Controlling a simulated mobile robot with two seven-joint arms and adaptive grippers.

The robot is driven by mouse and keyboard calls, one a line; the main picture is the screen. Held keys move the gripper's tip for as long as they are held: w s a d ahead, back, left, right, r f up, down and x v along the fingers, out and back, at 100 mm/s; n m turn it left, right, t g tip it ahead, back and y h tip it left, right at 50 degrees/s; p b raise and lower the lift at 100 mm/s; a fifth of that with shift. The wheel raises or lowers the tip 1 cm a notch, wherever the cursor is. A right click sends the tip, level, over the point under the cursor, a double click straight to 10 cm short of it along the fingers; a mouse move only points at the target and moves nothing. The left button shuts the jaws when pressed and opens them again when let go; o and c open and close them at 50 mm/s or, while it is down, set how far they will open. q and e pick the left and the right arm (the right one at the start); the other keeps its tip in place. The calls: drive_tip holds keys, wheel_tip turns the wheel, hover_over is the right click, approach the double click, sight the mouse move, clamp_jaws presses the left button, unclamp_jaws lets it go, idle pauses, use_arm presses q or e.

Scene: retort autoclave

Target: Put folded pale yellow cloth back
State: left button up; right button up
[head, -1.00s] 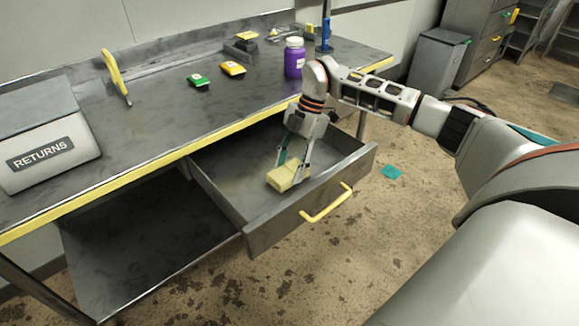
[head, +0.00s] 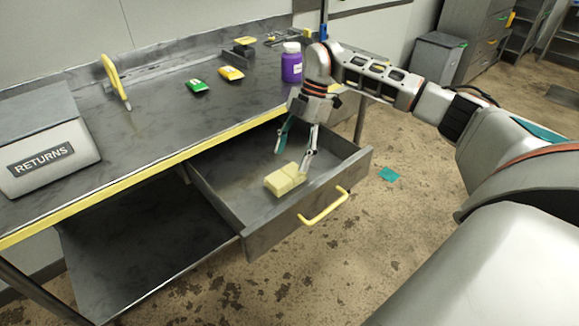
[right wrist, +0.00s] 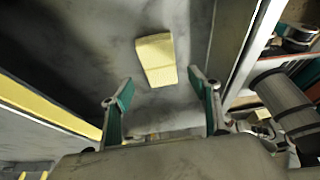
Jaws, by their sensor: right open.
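The folded pale yellow cloth (head: 285,180) lies on the floor of the open drawer (head: 225,178), near the drawer's front wall. It also shows in the right wrist view (right wrist: 156,60), beyond the fingertips and apart from them. My right gripper (head: 293,152) is open and empty, just above and behind the cloth in the head view. Its two fingers also show spread in the right wrist view (right wrist: 160,90). My left gripper is in neither view.
The workbench (head: 150,135) carries a grey RETURNS box (head: 42,150), a yellow-handled tool (head: 115,78), green (head: 197,86) and yellow (head: 231,73) packets and a purple bottle (head: 291,66). The drawer has a yellow handle (head: 324,206). A teal piece (head: 389,174) lies on the floor.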

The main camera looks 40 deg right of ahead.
drive_tip(key=v, duration=0.6)
drive_tip(key=shift+r+p, duration=0.3)
drive_tip(key=shift+p, duration=0.1)
drive_tip(key=shift+d, duration=0.15)
